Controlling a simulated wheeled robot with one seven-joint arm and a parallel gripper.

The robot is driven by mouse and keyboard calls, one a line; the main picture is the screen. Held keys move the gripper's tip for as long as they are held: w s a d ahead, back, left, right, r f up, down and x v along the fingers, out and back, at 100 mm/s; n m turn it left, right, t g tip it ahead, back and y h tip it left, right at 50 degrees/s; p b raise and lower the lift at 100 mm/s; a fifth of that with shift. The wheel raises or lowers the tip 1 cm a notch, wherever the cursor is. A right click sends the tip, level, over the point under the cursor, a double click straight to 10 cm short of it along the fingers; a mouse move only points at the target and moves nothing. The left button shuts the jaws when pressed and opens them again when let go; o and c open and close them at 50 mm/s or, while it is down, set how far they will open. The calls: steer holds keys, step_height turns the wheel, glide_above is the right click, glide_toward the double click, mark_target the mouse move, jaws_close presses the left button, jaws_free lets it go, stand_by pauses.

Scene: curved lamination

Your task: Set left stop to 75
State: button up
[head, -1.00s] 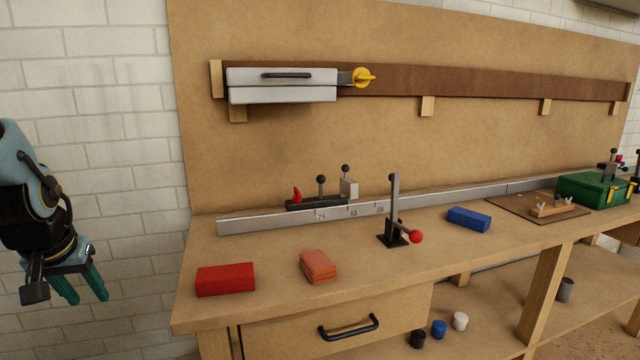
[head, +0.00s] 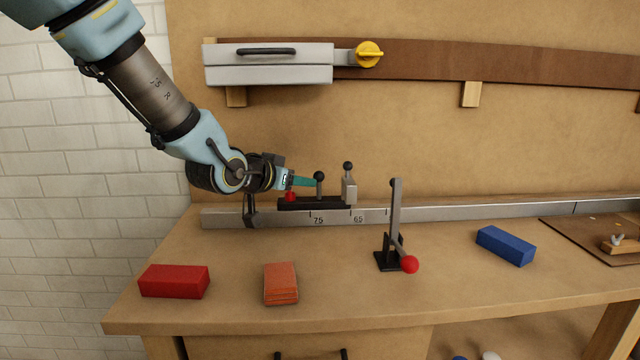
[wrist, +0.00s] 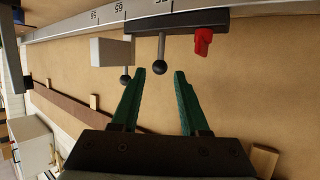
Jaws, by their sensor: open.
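The left stop is a black slide (head: 330,204) on the grey scale rail (head: 230,217). It carries a ball-topped post (head: 319,188), a red lever (head: 290,196) and a light grey block (head: 349,191) at its right end. The block stands about over the 65 mark (head: 357,219); the 75 mark (head: 318,220) is further left, below the slide. My gripper (head: 313,182) is open beside the post, above the red lever. In the wrist view, the post's ball (wrist: 159,70) lies between the open fingertips (wrist: 160,73); contact cannot be told.
A red block (head: 174,282), an orange stack (head: 281,284) and a blue block (head: 506,246) lie on the bench. A grey box (head: 268,64) hangs above on the back panel.

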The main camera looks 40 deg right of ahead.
mark_target(318, 184)
steer(key=p+x, duration=0.1)
steer(key=x, duration=0.8)
steer(key=shift+w+d+f+p, duration=0.1)
steer(key=shift+d+f+p, duration=0.1)
steer(key=shift+p, duration=0.1)
steer(key=shift+c, duration=0.4)
jaws_close()
